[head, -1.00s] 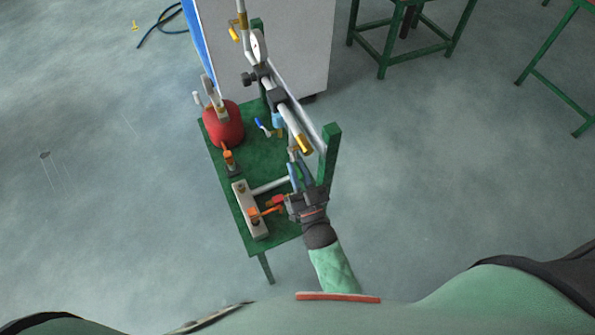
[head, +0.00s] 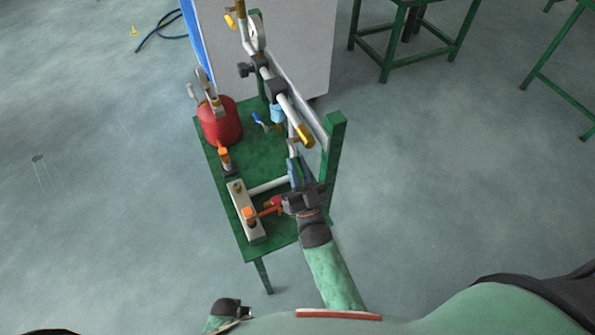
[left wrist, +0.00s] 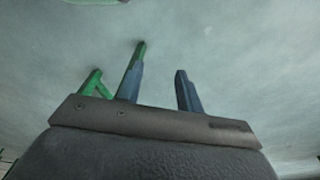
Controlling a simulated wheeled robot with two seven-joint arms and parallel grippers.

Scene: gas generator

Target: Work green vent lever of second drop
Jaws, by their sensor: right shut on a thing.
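My right gripper (head: 296,172) reaches in from the lower right to the front right of the green stand. Its blue fingers point up and are closed around a small green piece, apparently the green vent lever (head: 299,166); fingers and wrist hide most of it. The lower end of a pipe with a yellow end (head: 304,135) is just above the fingertips. My left gripper (head: 230,306) is low at the left, near my body, away from the stand. In the left wrist view its two blue fingers (left wrist: 158,90) are apart with nothing between them.
A red vessel (head: 220,122) stands at the back left of the green stand (head: 240,155). A green post (head: 332,150) rises at right.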

